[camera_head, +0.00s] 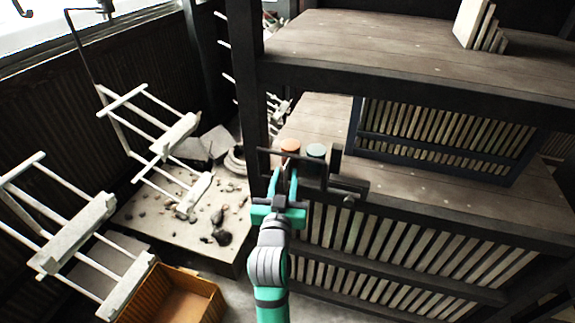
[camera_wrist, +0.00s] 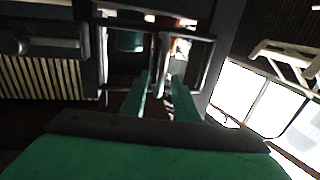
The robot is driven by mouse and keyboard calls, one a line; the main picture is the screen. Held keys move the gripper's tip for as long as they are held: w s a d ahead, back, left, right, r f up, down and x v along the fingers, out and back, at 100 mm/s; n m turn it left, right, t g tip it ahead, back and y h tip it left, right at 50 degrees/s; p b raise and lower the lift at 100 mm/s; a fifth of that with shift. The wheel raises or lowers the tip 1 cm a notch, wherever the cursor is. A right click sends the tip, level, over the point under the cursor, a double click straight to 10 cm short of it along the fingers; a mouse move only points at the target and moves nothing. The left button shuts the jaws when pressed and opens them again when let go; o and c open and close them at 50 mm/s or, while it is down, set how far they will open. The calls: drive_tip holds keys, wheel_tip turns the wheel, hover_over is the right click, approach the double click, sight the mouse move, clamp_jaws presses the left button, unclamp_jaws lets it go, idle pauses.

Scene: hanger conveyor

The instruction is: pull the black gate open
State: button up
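The black gate (camera_head: 268,152) shows as a thin dark bar frame beside the dark post, at the corner of the wooden counter. In the wrist view its dark bars (camera_wrist: 205,62) cross in front of my fingers. My gripper (camera_head: 284,172) has green fingers pointing at the gate, one on each side of a gap. In the wrist view the fingers (camera_wrist: 162,82) stand apart, with a dark upright bar between or just beyond their tips. I cannot tell whether they touch it.
An orange disc (camera_head: 290,145) and a teal disc (camera_head: 316,150) sit just behind the gate. Pale hanging racks (camera_head: 170,135) are at left. A yellow crate (camera_head: 180,295) stands on the floor left of my arm. A slatted counter front (camera_head: 390,250) is at right.

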drive_tip(key=shift+w+d, duration=0.2)
drive_tip(key=shift+w, duration=1.15)
drive_tip(key=shift+w+d, duration=0.15)
drive_tip(key=shift+w, duration=1.15)
drive_tip(key=shift+c, duration=0.7)
drive_tip(key=shift+a, duration=0.1)
clamp_jaws()
